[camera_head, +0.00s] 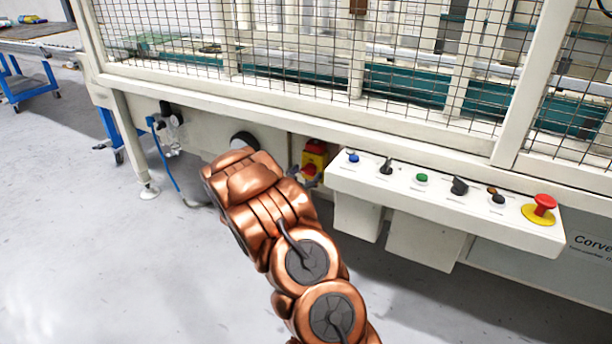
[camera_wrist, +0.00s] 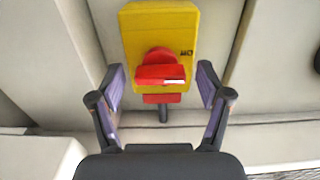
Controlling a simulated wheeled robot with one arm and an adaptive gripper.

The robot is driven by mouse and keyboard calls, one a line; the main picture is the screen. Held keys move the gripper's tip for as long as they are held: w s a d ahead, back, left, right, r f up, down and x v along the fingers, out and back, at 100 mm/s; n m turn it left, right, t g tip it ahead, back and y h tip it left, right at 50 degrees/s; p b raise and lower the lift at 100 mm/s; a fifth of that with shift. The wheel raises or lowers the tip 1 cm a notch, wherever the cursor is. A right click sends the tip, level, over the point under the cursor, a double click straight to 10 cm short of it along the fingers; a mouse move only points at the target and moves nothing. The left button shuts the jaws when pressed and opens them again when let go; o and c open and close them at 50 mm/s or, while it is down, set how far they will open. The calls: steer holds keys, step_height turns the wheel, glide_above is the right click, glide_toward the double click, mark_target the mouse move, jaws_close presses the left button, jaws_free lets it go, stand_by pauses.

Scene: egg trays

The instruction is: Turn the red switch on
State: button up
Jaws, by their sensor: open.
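The red switch (camera_wrist: 160,72) is a red rotary knob on a yellow box (camera_wrist: 160,22). In the wrist view its handle lies roughly horizontal, with a white mark toward its right end. In the head view the red switch (camera_head: 309,170) is on the machine's front, left of the control panel, partly hidden by my gripper. My gripper (camera_wrist: 162,82) is open, with one finger on each side of the knob and gaps on both sides. Its fingers also show in the head view (camera_head: 306,180), close to the switch. I cannot tell the exact depth between fingertips and knob.
A white control panel (camera_head: 440,205) with several buttons and knobs juts out to the right, ending in a red emergency button (camera_head: 541,206). A mesh guard (camera_head: 330,50) rises above. A blue hose (camera_head: 165,160) hangs at left. The floor (camera_head: 90,250) in front is clear.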

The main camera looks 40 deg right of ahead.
steer(key=c, duration=1.2)
steer(key=shift+o, duration=0.2)
steer(key=shift+m, duration=0.3)
steer(key=shift+m+b, duration=4.95)
steer(key=shift+m, duration=3.75)
